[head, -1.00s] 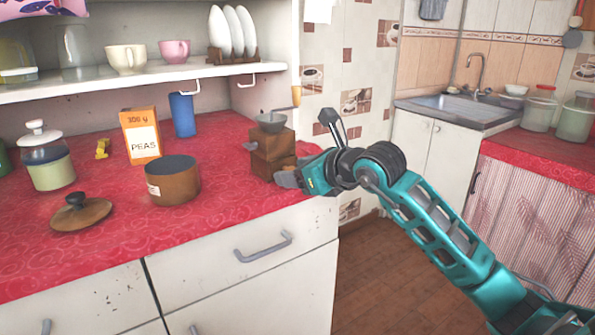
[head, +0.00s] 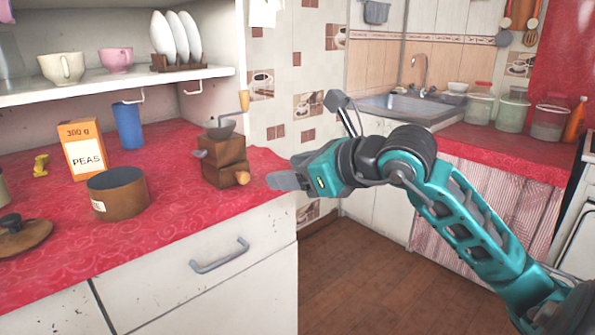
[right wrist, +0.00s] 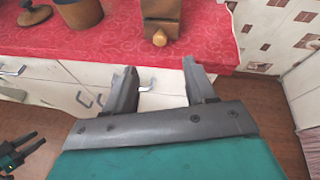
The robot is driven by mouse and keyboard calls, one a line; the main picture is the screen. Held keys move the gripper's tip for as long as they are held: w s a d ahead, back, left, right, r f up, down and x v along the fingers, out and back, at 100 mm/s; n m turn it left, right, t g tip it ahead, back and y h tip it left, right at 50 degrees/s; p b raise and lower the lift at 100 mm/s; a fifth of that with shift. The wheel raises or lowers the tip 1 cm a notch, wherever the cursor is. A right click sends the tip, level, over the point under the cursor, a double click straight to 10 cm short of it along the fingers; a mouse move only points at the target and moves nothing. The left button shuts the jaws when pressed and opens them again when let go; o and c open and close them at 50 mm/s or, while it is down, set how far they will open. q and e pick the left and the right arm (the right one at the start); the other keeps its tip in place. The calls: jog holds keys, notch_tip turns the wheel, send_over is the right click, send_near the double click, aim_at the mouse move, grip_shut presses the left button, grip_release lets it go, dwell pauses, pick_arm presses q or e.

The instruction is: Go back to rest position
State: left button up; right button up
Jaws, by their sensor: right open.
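My right gripper (head: 280,181) is open and empty in the head view, just past the right front edge of the red counter (head: 180,200). In the right wrist view its two fingers (right wrist: 152,88) stand apart with nothing between them. The wooden coffee grinder (head: 222,165), with a grey bowl on top and a round knob low on its side, stands to the left of the fingertips, apart from them. It also shows ahead of the fingers in the right wrist view (right wrist: 160,12). Part of my left gripper (right wrist: 18,152) shows small at the lower left there; its jaw state is unclear.
On the counter are a brown pot (head: 118,200), a lid (head: 22,236), a peas box (head: 86,150), a blue cup (head: 128,126) and a small yellow object (head: 41,165). A sink (head: 400,106) and jars (head: 513,108) are at the back right. The floor (head: 350,275) between is clear.

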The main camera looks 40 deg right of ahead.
pick_arm(q)
jog(key=shift+a, duration=0.1)
pick_arm(e)
jog(key=shift+s+r, duration=0.2)
jog(key=shift+s, duration=0.25)
jog(key=s+a+f+m+y+p, duration=0.25)
jog(key=a+m+y+p, duration=0.35)
jog(key=a+y, duration=0.45)
notch_tip(320, 180, down, 13)
jog(key=s+d+m+t+h+p, duration=0.1)
jog(key=d+m+t+h+p, duration=0.2)
jog(key=m+h, duration=1.4)
pick_arm(q)
notch_tip(320, 180, up, 7)
jog(key=s+a+y+p, duration=0.1)
jog(key=a+p, duration=0.1)
jog(key=a, duration=0.1)
jog(key=shift+s+f, duration=0.15)
jog(key=shift+s, duration=0.15)
pick_arm(e)
jog(key=s+a+f+m+g+y, duration=0.2)
jog(key=s+a+f+m, duration=0.1)
jog(key=s+f+m, duration=0.2)
jog(key=s+a+f+m+g+y, duration=0.3)
jog(key=s+f+m, duration=0.1)
jog(key=f+m, duration=0.5)
jog(key=shift+s+a+m+y, duration=0.25)
jog(key=shift+s+m+y, duration=0.1)
jog(key=shift+s+m, duration=0.05)
